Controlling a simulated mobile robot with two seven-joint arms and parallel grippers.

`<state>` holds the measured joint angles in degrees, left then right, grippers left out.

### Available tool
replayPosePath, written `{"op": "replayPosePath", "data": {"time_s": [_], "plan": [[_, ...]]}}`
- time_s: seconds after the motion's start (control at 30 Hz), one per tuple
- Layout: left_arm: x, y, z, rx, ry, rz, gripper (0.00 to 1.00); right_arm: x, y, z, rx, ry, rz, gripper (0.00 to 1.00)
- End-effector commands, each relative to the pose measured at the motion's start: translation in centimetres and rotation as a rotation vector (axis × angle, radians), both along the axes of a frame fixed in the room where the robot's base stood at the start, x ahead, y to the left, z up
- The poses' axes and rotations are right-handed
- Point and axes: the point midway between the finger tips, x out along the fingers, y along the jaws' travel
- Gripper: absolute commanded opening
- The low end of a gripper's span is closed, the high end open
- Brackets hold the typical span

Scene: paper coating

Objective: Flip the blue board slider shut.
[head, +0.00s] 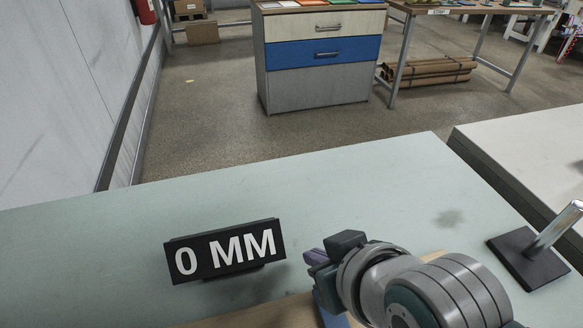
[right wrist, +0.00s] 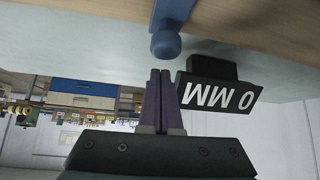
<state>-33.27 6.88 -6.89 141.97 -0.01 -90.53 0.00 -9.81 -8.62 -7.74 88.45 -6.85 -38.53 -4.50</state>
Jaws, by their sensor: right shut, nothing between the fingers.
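The blue slider (right wrist: 168,25) shows in the right wrist view as a blue bar with a rounded knob end, lying against a wooden board (right wrist: 235,20). In the head view a strip of the blue slider (head: 330,312) shows beside my right gripper (head: 311,257), and the wooden board (head: 255,315) lies along the bottom edge. My right gripper is shut and empty. In the right wrist view its purple fingertips (right wrist: 160,73) point at the knob from close by; I cannot tell whether they touch it. Most of the slider is hidden or out of frame. My left gripper is not in view.
A black "0 MM" sign (head: 225,250) stands on the pale table (head: 120,230) just left of my right gripper. A black base with a metal post (head: 530,255) stands at the right. The table behind the sign is clear. A drawer cabinet (head: 320,55) stands beyond.

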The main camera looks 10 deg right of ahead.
Motion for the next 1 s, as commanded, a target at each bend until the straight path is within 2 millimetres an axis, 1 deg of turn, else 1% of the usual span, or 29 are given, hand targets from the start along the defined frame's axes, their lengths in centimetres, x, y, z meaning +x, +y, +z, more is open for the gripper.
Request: {"op": "replayPosePath", "data": {"time_s": [0.03,0.2,0.33,0.57,0.67,0.77,0.83,0.9,1.0], "plan": [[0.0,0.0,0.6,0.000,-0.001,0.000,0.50,-0.7,-0.1,0.2,0.000,0.003,0.001,0.00],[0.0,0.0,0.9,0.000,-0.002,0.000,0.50,-2.1,-0.4,0.0,0.001,0.001,0.001,0.00],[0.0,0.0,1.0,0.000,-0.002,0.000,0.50,-2.4,-0.5,-0.1,0.001,-0.001,0.001,0.00],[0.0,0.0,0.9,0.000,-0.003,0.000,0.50,-2.4,-0.5,-0.1,0.000,-0.001,0.001,0.00],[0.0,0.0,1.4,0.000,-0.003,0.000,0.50,-2.8,-0.5,0.0,-0.001,0.002,0.001,0.00],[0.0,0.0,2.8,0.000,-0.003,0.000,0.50,-4.6,-0.5,0.3,-0.002,0.007,0.002,0.00],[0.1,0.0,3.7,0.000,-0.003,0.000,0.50,-6.2,-0.6,0.3,-0.003,0.009,0.003,0.00],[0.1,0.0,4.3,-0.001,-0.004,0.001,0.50,-7.5,-0.6,0.2,-0.002,0.009,0.002,0.00],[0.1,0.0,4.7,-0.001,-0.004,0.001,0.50,-8.8,-0.7,0.0,-0.001,0.007,0.001,0.00]]}}
